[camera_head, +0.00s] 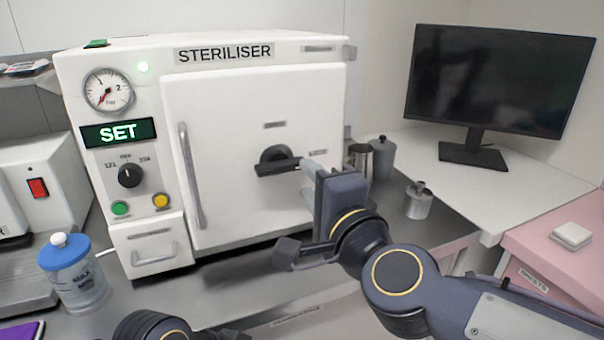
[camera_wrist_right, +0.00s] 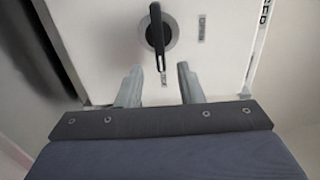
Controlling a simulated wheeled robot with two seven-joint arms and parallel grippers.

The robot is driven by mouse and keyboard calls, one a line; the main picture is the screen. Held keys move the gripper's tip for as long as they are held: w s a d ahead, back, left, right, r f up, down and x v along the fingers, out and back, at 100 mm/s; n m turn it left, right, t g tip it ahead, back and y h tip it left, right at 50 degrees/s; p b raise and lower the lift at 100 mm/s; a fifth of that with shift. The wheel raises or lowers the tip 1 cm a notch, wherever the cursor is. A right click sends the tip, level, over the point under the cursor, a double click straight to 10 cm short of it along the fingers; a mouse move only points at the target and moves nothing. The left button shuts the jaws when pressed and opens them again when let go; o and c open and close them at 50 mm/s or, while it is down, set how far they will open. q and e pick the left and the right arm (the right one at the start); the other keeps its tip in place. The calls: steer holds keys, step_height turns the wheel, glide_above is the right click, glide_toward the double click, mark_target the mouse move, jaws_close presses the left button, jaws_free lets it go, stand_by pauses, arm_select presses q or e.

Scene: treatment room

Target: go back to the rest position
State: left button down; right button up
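My right gripper (camera_head: 312,170) is in front of the steriliser door, close to the black door handle (camera_head: 280,162). In the right wrist view its two grey fingers (camera_wrist_right: 158,88) stand apart with nothing between them. The black handle (camera_wrist_right: 156,30) shows beyond the fingertips there, and I see no contact with it. The white steriliser (camera_head: 255,140) has its door closed and its display reads SET. My left arm (camera_head: 165,328) shows only as a dark piece at the bottom edge of the head view; its gripper fingers are not visible.
A monitor (camera_head: 495,85) stands on the white counter at the right. Metal containers (camera_head: 419,201) stand right of the steriliser. A blue-lidded bottle (camera_head: 72,275) stands at the left. A white block (camera_head: 571,235) lies on the pink surface. The steel counter before the steriliser (camera_head: 240,285) is mostly clear.

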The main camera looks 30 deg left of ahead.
steer(key=shift+v, duration=1.25)
